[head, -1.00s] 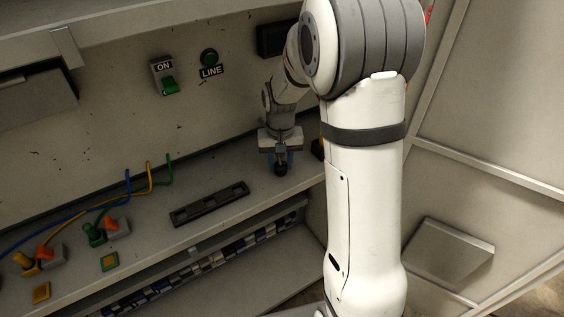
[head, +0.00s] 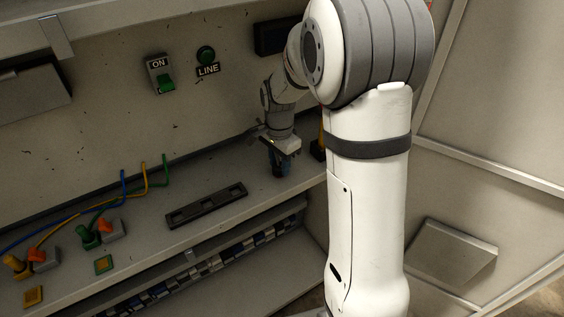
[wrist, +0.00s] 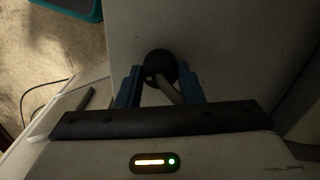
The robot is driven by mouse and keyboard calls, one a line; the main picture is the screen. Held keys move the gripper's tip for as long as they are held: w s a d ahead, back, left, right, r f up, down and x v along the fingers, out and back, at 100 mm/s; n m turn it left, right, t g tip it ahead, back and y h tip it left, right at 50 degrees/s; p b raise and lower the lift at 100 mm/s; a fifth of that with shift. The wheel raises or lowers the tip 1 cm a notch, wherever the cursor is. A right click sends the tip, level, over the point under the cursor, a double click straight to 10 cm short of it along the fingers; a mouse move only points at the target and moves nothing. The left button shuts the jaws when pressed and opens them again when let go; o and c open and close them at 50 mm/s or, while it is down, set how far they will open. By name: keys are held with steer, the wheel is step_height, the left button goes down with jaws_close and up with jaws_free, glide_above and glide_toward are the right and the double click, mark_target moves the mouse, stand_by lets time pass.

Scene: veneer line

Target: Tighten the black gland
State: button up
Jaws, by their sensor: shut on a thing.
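The black gland (wrist: 160,68) is a round dark fitting on the pale counter, with a grey cable running from it toward my wrist in the wrist view. My gripper (wrist: 158,76) has its two blue fingers on either side of the gland and is shut on it. In the head view my gripper (head: 280,168) points down at the counter near its right end. The gland is mostly hidden there by the fingers.
A black slotted strip (head: 206,205) lies on the counter left of my gripper. Orange and green connectors (head: 95,233) with coloured cables sit further left. A green ON switch (head: 160,75) and a green LINE button (head: 206,54) are on the back panel.

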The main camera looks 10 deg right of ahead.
mark_target(278, 164)
steer(key=m, duration=0.4)
steer(key=shift+w+a+r, duration=0.1)
steer(key=shift+w+r, duration=0.05)
steer(key=shift+m+b, duration=0.4)
steer(key=shift+m, duration=1.4)
steer(key=shift+r, duration=0.1)
steer(key=o, duration=0.8)
steer(key=shift+w+a, duration=0.1)
steer(key=shift+c, duration=0.2)
steer(key=shift+o, duration=1)
steer(key=shift+f, duration=0.2)
steer(key=shift+r, duration=3.95)
